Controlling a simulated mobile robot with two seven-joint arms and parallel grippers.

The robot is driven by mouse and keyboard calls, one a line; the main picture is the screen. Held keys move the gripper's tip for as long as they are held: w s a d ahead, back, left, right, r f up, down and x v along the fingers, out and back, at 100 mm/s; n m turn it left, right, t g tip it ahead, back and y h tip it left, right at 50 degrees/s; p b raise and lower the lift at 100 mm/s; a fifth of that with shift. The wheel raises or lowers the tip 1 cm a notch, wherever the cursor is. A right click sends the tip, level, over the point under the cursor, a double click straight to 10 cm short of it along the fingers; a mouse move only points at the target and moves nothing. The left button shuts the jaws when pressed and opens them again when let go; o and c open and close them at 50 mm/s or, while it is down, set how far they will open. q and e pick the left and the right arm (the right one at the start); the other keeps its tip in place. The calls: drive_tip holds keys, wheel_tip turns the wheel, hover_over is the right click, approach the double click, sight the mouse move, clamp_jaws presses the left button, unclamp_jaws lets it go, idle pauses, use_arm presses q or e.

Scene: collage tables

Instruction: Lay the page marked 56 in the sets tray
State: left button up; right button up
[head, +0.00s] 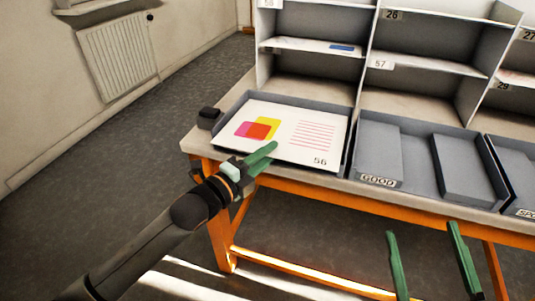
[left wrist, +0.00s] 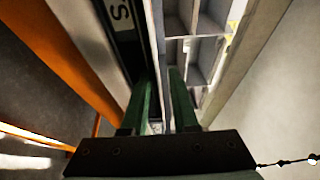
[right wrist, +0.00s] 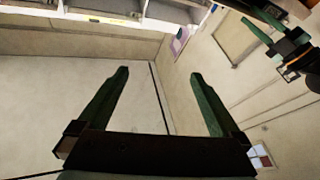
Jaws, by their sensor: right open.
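The white page marked 56 (head: 290,140), with pink, yellow and red shapes and red lines, lies face up over the leftmost grey tray (head: 228,112). Its front edge is at the tray's front rim. In the left wrist view a tray front shows a label starting with S (left wrist: 121,12); the rest is cut off. My left gripper (head: 272,149) is at the page's front edge, its fingers a narrow gap apart (left wrist: 162,80); contact with the page is unclear. My right gripper (head: 422,232) is open and empty in front of the table; it also shows in the right wrist view (right wrist: 157,75).
A tray labelled GOOD (head: 380,181) stands right of the page's tray, with another tray at the right edge. Shelves with number labels, such as 57 (head: 381,64), rise behind. A small dark block (head: 209,117) sits at the table's left corner. Floor left of the table is clear.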

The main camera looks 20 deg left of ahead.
use_arm(q)
drive_tip(key=shift+o, duration=0.5)
drive_tip(key=p+v, duration=0.1)
drive_tip(key=v, duration=1.1)
drive_tip(key=shift+s+p, duration=0.25)
drive_tip(key=shift+p, duration=0.15)
use_arm(e)
wheel_tip(320, 180, down, 9)
drive_tip(key=w+m+g+h, duration=0.1)
drive_tip(key=m+g+h, duration=0.1)
drive_tip(key=g+h, duration=0.1)
drive_tip(key=shift+w+d+f, duration=0.15)
drive_tip(key=shift+w+d, duration=0.05)
drive_tip(key=shift+d, duration=0.15)
use_arm(q)
drive_tip(key=shift+a, duration=0.15)
